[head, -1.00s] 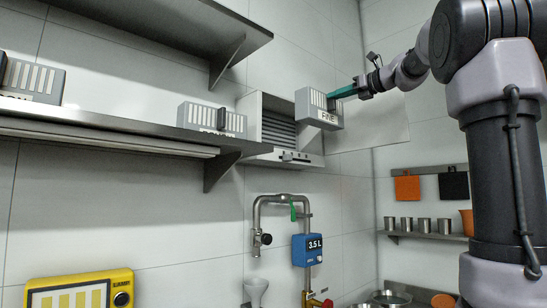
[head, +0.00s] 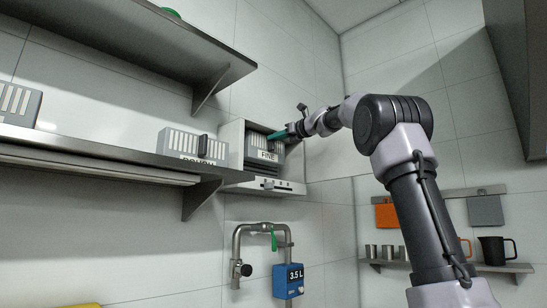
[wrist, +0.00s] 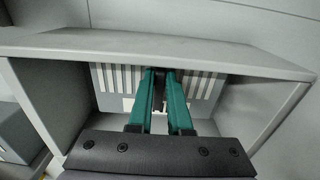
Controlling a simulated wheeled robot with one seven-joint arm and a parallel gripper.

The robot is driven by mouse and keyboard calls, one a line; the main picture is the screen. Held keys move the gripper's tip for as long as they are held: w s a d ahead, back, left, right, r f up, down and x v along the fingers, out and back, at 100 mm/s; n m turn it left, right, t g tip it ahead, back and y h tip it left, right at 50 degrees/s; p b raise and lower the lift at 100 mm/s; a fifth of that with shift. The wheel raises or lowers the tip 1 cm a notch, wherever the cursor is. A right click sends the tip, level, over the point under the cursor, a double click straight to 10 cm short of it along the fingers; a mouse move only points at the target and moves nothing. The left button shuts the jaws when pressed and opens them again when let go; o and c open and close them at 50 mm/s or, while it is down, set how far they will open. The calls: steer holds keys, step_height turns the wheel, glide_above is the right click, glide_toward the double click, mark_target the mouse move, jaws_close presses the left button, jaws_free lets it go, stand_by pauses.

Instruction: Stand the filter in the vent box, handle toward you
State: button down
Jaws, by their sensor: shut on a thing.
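The grey filter (head: 266,148) marked FINE is upright at the opening of the vent box (head: 239,140), with its label facing out. The wrist view shows the filter (wrist: 118,86) inside the box's frame (wrist: 150,45), its white slats on both sides of my fingers. My gripper (head: 281,134) has green fingers that reach in from the right in the head view. In the wrist view my gripper (wrist: 160,85) is shut on the filter's dark handle at the middle. Whether the filter's base touches the box floor is hidden.
Another filter (head: 192,146), its label partly hidden, stands on the shelf (head: 100,150) left of the box. A further slatted filter (head: 18,104) is at the far left. A pipe with a blue 3.5 L meter (head: 288,281) is below. Pots and mugs stand on a rack at right.

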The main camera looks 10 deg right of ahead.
mark_target(268, 157)
steer(key=shift+w+a+f, duration=0.2)
steer(key=shift+w+a, duration=0.1)
steer(key=shift+w, duration=0.1)
steer(key=shift+s+d+f, duration=0.1)
steer(key=shift+s+f, duration=0.05)
steer(key=shift+f, duration=0.75)
step_height(268, 157, down, 4)
steer(key=shift+f, duration=0.2)
steer(key=shift+w+f, duration=0.15)
steer(key=shift+w, duration=0.05)
steer(key=shift+f, duration=0.15)
steer(key=c, duration=0.8)
jaws_free()
steer(key=shift+f, duration=0.1)
steer(key=shift+c, duration=0.2)
